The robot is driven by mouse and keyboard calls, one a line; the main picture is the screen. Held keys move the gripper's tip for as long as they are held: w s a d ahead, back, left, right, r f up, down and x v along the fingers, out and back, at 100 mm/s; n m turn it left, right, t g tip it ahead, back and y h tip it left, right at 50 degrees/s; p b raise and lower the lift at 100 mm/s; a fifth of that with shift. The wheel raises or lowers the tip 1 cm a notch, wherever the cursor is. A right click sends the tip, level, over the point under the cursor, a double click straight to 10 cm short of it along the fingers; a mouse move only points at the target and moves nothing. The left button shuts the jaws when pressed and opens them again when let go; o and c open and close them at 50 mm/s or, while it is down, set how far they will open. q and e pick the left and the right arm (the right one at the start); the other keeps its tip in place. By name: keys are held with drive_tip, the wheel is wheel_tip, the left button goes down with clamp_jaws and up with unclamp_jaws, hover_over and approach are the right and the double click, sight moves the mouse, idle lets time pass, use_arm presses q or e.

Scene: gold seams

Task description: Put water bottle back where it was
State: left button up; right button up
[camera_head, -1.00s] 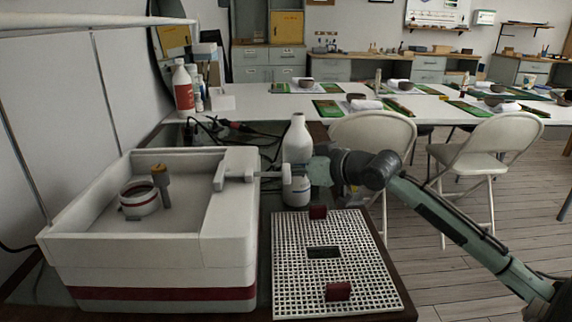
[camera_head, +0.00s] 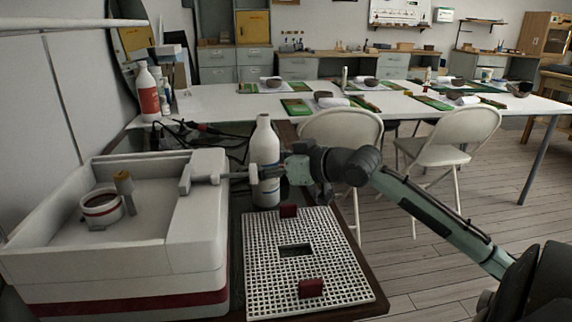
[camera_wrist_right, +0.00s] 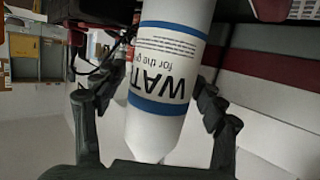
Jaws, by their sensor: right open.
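The water bottle (camera_head: 264,146) is white with a tapered neck and stands upright behind the perforated white grid, to the right of the white basin. My right gripper (camera_head: 268,173) reaches it from the right, at the bottle's middle. In the right wrist view, the bottle (camera_wrist_right: 165,75) shows upside down with blue bands and dark lettering. It lies between the spread fingers of my right gripper (camera_wrist_right: 152,112). The right gripper is open around the bottle; gaps show beside the fingers. My left gripper is not in view.
The white basin (camera_head: 125,275) with a red stripe stands close on the left, holding a small banded pot (camera_head: 101,209). The grid (camera_head: 275,262) carries two dark red blocks. A red-and-white bottle (camera_head: 148,95) stands on the long table behind. Cables lie behind the basin. Folding chairs stand at right.

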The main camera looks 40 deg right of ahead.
sight(276, 164)
drive_tip(key=v, duration=0.9)
drive_tip(key=shift+r, duration=0.1)
